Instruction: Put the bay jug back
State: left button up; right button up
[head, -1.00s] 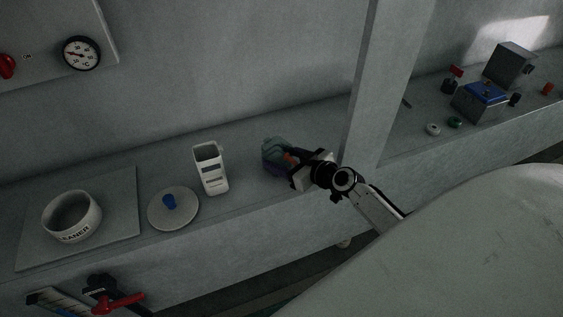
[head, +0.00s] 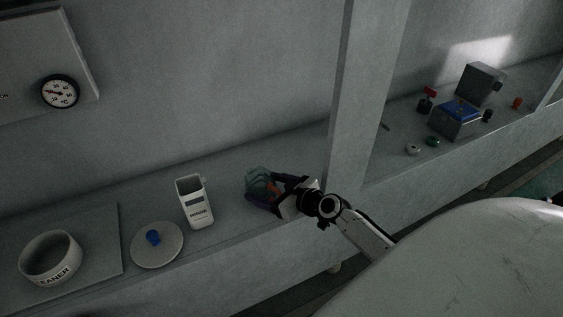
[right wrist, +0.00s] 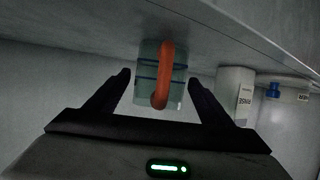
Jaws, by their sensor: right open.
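The jug (head: 258,174) is a see-through greenish vessel with an orange handle. It stands on the counter in the head view, partly hidden by my right gripper. In the right wrist view the jug (right wrist: 147,80) shows blue bands, with its orange handle facing the camera. My right gripper (head: 265,188) is open, its dark fingers pointing at the jug from the right. In the right wrist view its fingertips (right wrist: 160,80) are on either side of the jug with visible gaps. My left gripper is not in view.
A white open container (head: 197,220) stands left of the jug. A pillar (head: 362,90) rises close to the gripper. A blue-topped metal box (head: 457,118) stands beyond it.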

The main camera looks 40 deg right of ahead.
aim_at(280, 192)
jog(key=v, duration=1.1)
jog(key=shift+f+p, duration=0.1)
jog(key=shift+p, duration=0.2)
jog(key=shift+s+a, duration=0.15)
jog(key=shift+s, duration=0.05)
jog(key=s+a+f+g, duration=0.2)
jog(key=s+a+f, duration=0.3)
jog(key=s+a, duration=0.3)
jog(key=s+a+f+g, duration=0.2)
jog(key=s+a+f, duration=0.4)
jog(key=a, duration=0.7)
jog(key=shift+s+g, duration=0.4)
jog(key=shift+s, duration=0.65)
